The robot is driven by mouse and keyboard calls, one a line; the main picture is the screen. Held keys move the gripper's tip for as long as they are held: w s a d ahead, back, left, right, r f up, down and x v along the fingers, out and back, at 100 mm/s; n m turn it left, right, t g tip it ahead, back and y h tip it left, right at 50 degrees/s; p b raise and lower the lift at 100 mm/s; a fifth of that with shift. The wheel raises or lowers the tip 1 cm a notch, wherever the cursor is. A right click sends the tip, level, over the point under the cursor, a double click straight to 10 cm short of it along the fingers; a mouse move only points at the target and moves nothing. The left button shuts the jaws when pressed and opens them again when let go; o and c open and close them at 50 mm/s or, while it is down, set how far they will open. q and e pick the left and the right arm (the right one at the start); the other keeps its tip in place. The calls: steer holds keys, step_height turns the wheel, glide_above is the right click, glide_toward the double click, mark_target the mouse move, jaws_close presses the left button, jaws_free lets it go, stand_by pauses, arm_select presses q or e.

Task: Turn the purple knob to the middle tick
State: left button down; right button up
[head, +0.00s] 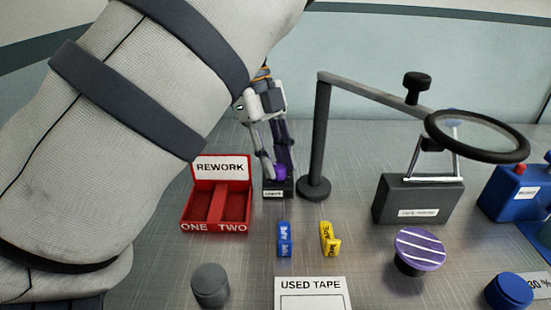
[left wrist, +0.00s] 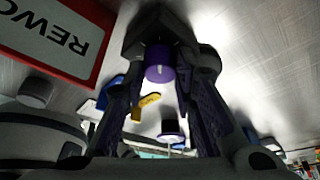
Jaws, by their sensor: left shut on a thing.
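The purple knob (head: 281,172) sits on a small dark box (head: 279,190) with a white label, just right of the red tray. In the left wrist view the purple knob (left wrist: 159,66) shows a short white line on its face. My left gripper (head: 277,168) reaches down to the box and is shut on the knob, with a finger on either side. My right gripper is not in view.
A red REWORK tray (head: 217,207) stands close on the left and a grey lamp post (head: 320,140) close on the right. Blue tape (head: 284,239) and yellow tape (head: 329,239) lie in front. A purple striped disc (head: 420,249) stands at front right.

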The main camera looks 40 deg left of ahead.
arm_select(q)
steer(key=m+g, duration=0.1)
steer(key=m, duration=0.3)
steer(key=shift+w+g+y, duration=0.15)
steer(key=shift+g+y, duration=0.15)
steer(key=shift+g, duration=0.1)
steer(key=shift+d+m+g+y, duration=0.1)
steer(key=shift+m+g+y, duration=0.4)
steer(key=shift+m, duration=1.7)
steer(key=c, duration=1.3)
jaws_free()
steer(key=shift+c, duration=0.2)
steer(key=v, duration=1.2)
steer(key=shift+w, duration=0.15)
